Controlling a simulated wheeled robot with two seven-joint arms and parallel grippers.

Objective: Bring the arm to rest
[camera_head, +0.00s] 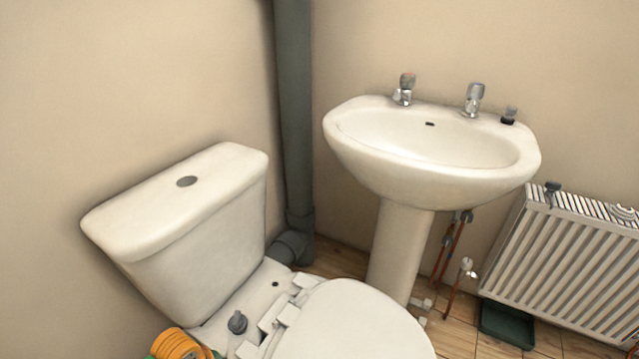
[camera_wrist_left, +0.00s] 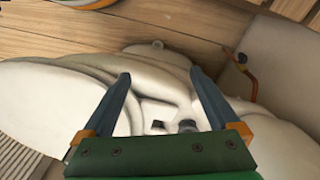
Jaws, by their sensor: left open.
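My left gripper (camera_wrist_left: 160,75) shows in the left wrist view, with its two dark fingers spread apart and nothing between them. Behind the fingers is the white toilet (camera_wrist_left: 40,100), with a small grey fitting (camera_wrist_left: 187,126) near the gripper's base. I cannot tell how far the fingers are from it. In the head view the toilet (camera_head: 205,255) stands at the lower left with its lid down, and the grey fitting (camera_head: 237,322) sits on its rear ledge. No gripper fingers show in the head view. My right gripper is in neither view.
A pedestal basin (camera_head: 430,185) with two taps stands at the back wall. A radiator (camera_head: 565,265) is at the right, with a dark green tray (camera_head: 507,325) beneath it. A grey soil pipe (camera_head: 294,110) rises behind the toilet. An orange ribbed part (camera_head: 178,346) shows at the bottom left.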

